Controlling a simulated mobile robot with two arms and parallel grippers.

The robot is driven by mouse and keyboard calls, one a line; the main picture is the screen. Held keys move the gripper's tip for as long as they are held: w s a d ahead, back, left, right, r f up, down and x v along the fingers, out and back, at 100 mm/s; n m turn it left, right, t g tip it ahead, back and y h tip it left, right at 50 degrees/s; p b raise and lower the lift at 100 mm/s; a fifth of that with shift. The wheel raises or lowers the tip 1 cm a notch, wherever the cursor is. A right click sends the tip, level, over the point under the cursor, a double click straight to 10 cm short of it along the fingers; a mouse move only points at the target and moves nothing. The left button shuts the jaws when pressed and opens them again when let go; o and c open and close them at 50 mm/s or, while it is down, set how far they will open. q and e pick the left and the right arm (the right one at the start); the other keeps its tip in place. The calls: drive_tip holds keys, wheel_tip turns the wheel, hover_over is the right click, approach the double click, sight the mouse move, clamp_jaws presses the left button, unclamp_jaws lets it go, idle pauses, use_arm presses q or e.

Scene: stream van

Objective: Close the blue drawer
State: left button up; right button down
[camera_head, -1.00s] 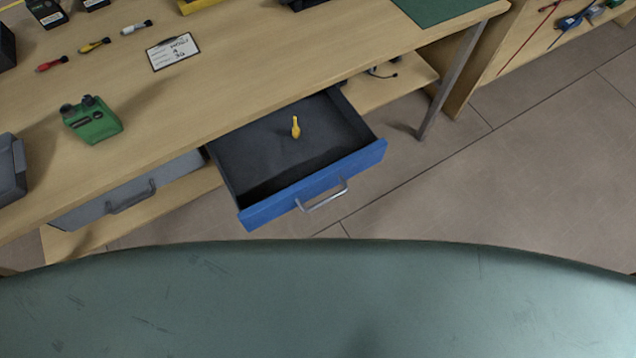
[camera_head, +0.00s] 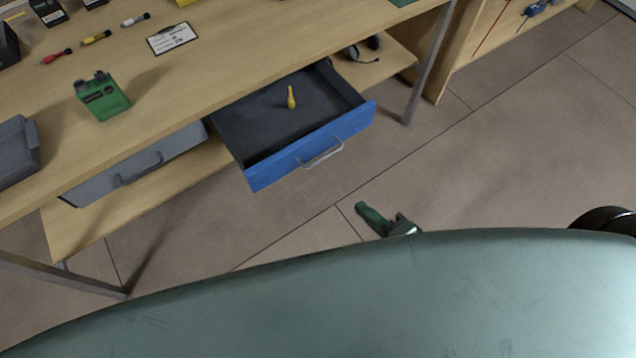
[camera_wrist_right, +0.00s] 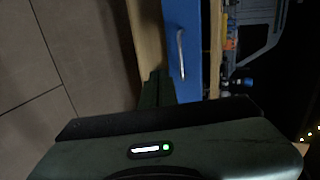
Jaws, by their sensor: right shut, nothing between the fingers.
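The blue drawer (camera_head: 312,147) is pulled out from under the wooden workbench. A yellow object (camera_head: 291,97) stands inside it on the dark floor of the drawer. Its metal handle (camera_head: 320,153) is on the blue front. My right gripper (camera_head: 362,207) shows in the head view below and to the right of the drawer front, apart from it. It is shut and empty. In the right wrist view the blue front (camera_wrist_right: 182,30) and its handle are ahead, beyond the dark green fingers (camera_wrist_right: 157,85). My left gripper is not in view.
A closed grey drawer (camera_head: 135,167) is left of the blue one. The bench top (camera_head: 210,70) holds a green device (camera_head: 101,96), a clipboard (camera_head: 171,38) and several small tools. A metal bench leg (camera_head: 428,65) stands right of the drawer. The floor before the drawer is clear.

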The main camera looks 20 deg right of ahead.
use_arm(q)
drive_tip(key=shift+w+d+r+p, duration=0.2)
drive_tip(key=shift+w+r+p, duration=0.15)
use_arm(e)
drive_tip(key=w+a+f, duration=0.2)
drive_tip(key=w+a, duration=0.3)
drive_tip(key=w, duration=0.7)
drive_tip(key=shift+w, duration=0.35)
approach(280, 121)
drive_tip(key=w+a, duration=0.1)
drive_tip(key=w, duration=0.1)
drive_tip(key=w+a+b, duration=0.1)
drive_tip(key=w, duration=0.2)
drive_tip(key=w+a+b, duration=0.1)
drive_tip(key=w, duration=0.2)
drive_tip(key=shift+w+a+r, duration=0.1)
drive_tip(key=shift+w+r, duration=0.1)
drive_tip(key=shift+w, duration=0.05)
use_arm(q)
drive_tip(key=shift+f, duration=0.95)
use_arm(e)
drive_tip(key=shift+w+r, duration=0.1)
drive_tip(key=shift+r, duration=0.2)
